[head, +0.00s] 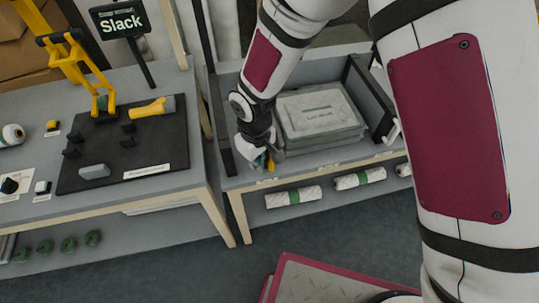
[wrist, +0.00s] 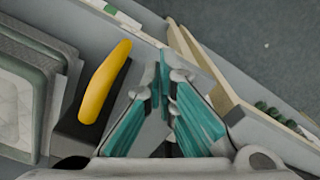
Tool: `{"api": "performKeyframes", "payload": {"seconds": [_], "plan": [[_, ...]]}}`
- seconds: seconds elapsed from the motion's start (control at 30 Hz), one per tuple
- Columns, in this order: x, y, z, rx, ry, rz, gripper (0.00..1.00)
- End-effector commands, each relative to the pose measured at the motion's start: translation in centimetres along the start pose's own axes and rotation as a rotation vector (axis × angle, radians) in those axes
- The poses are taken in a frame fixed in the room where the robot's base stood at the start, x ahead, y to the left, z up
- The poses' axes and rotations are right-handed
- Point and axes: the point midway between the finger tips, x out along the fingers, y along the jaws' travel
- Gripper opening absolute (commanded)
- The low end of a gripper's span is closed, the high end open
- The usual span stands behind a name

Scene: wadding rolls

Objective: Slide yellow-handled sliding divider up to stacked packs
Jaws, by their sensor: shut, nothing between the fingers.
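The stacked packs (head: 318,112) are flat, pale, wrapped packs with a printed label, lying on the grey bench on the right. Their edge also shows at the left of the wrist view (wrist: 25,95). The yellow handle (wrist: 104,82) of the sliding divider sits on a dark base (wrist: 82,128), between the packs and my gripper, with a narrow strip of bench between base and packs. In the head view only a small yellow bit (head: 271,164) shows by my gripper (head: 263,158). My gripper is shut and empty, its teal fingers (wrist: 161,80) beside the handle, apart from it. My arm hides most of the divider.
A dark upright panel (head: 370,95) stands right of the packs, another (head: 227,150) at the bench's left end. White rolls with green bands (head: 293,196) lie on the shelf below. The left table holds a black mat (head: 165,150) with small parts and a yellow-handled tool (head: 152,107).

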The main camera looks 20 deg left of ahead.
Motion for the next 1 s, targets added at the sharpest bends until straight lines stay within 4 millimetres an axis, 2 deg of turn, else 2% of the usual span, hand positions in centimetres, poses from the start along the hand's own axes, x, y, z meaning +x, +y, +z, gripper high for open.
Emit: {"api": "performKeyframes", "payload": {"seconds": [0.37, 1.0], "plan": [[0.0, 0.1, 0.0, 0.0, 0.0, 0.0, 0.0], [0.0, 1.3, 0.8, 0.0, 0.0, 0.0, 0.0]]}}
